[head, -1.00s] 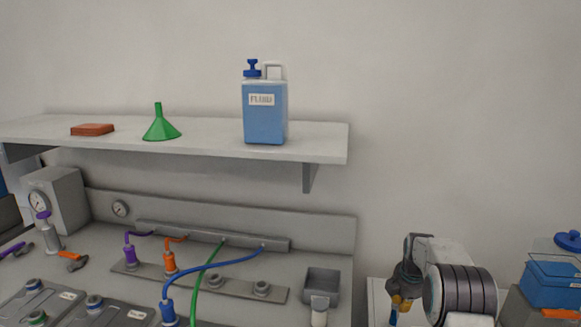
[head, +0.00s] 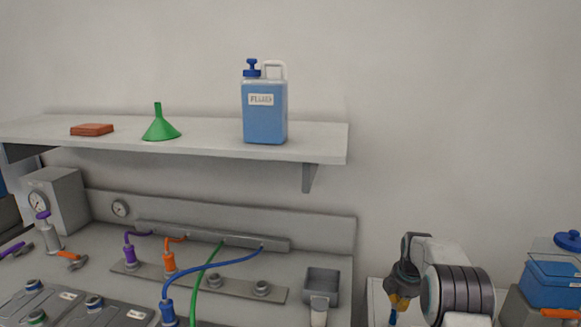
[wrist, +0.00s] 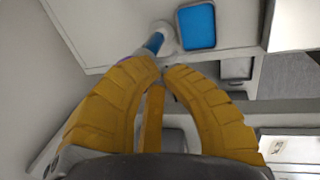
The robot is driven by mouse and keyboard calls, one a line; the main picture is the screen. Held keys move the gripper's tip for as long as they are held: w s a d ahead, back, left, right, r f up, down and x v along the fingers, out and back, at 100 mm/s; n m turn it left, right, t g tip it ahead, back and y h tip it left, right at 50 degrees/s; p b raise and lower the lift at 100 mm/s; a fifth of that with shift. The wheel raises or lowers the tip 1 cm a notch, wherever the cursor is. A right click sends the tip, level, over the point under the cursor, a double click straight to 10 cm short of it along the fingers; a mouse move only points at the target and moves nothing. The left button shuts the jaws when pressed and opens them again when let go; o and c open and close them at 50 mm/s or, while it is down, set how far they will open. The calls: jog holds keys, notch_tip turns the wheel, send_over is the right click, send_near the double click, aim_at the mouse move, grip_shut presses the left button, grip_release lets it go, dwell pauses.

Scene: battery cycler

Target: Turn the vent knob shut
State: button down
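No knob is labelled as a vent. A blue knob (head: 251,68) stands upright on top of the blue fluid jug (head: 265,112), on the wall shelf. My gripper (head: 397,305) is low at the right in the head view, well below and right of the jug. In the wrist view its yellow fingers (wrist: 162,68) curve together, with their tips nearly meeting. A blue rod with a pale round end (wrist: 155,42) shows just beyond the tips, and a bit of blue shows below the fingers in the head view. I cannot tell whether the fingers touch it.
The shelf (head: 215,146) also carries a green funnel (head: 160,125) and a red-brown block (head: 92,129). Below are coloured cables, batteries and a grey tray (head: 321,285). A blue container (head: 553,287) is at the far right. The wall between shelf and container is clear.

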jog(key=shift+a+b, duration=0.25)
jog(key=shift+b, duration=0.1)
jog(key=shift+s+a, duration=0.1)
jog(key=shift+s, duration=0.15)
jog(key=shift+r, duration=0.15)
jog(key=shift+w+p+v, duration=0.2)
jog(key=shift+p+v, duration=0.5)
jog(key=shift+v, duration=0.25)
jog(key=shift+w+p+v, duration=0.2)
jog(key=shift+p+v, duration=0.55)
jog(key=shift+v, duration=0.15)
jog(key=shift+w+p+v, duration=0.15)
jog(key=shift+p+v, duration=0.55)
jog(key=shift+v, duration=0.25)
jog(key=shift+w+r, duration=0.1)
jog(key=shift+r, duration=0.05)
